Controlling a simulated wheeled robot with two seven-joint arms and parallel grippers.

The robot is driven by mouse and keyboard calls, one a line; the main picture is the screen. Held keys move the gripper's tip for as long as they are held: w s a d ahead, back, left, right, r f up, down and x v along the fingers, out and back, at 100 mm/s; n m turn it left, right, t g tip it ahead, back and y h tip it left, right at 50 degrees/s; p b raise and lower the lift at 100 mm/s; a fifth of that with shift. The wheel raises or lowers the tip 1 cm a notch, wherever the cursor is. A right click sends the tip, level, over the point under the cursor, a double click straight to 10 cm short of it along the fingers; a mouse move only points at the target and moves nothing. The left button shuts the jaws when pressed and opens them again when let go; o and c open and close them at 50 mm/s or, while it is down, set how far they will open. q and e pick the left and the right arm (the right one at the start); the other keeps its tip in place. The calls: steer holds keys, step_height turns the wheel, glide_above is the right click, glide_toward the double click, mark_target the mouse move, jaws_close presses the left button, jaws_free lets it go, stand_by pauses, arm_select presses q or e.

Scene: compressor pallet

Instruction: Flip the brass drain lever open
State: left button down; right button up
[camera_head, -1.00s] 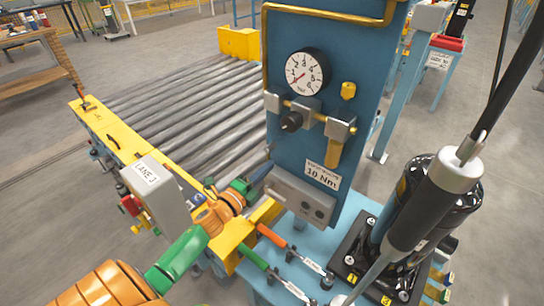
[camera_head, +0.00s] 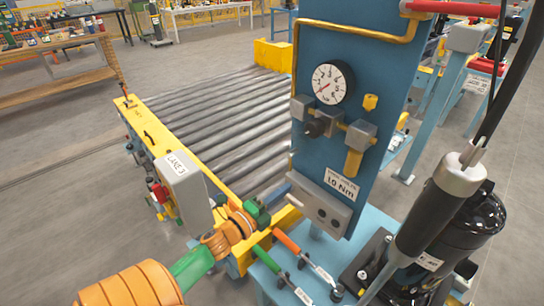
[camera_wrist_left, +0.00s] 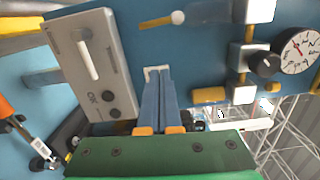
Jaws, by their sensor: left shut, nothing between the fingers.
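The brass drain lever (camera_head: 353,163) hangs down from the right grey valve block (camera_head: 361,135) on the blue panel (camera_head: 400,95). In the left wrist view, which is turned on its side, the brass lever (camera_wrist_left: 208,95) points left from its block. My left gripper (camera_head: 284,188) is shut and empty, at the panel's lower left by the grey box. In the left wrist view its blue fingers (camera_wrist_left: 157,72) lie together, apart from the lever. My right gripper is not in view.
The grey box (camera_head: 320,205) juts from the lower panel. A gauge (camera_head: 332,83) and black knob (camera_head: 318,126) sit above it. A black cylindrical tool (camera_head: 430,215) with a cable stands at right. A roller conveyor (camera_head: 220,115) and Lane 3 box (camera_head: 183,185) lie left.

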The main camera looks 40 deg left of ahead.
arm_select(q)
steer(key=s, duration=0.4)
steer(key=shift+s+a, duration=0.15)
steer(key=shift+s, duration=0.2)
steer(key=shift+a+f, duration=0.1)
steer(key=s+d+f+n+g+y, duration=0.1)
steer(key=s+f+n+g, duration=0.25)
steer(key=f, duration=0.55)
steer(key=s+d+f+n+g, duration=0.1)
steer(key=s+f+n+g, duration=0.2)
steer(key=f, duration=0.5)
steer(key=s+d+f+n+g+y, duration=0.1)
steer(key=s+f+n+g, duration=0.15)
steer(key=f+n, duration=0.45)
steer(key=s+d+f+n+g, duration=0.1)
steer(key=s+d+f+g, duration=0.1)
steer(key=s+f, duration=0.3)
steer(key=s+d+f+n+g+h, duration=0.1)
steer(key=s+d+f+g, duration=0.2)
steer(key=s, duration=0.5)
steer(key=s+d+f+n+g, duration=0.1)
steer(key=s+d+f+g, duration=0.2)
steer(key=s+f, duration=0.4)
steer(key=shift+d, duration=0.8)
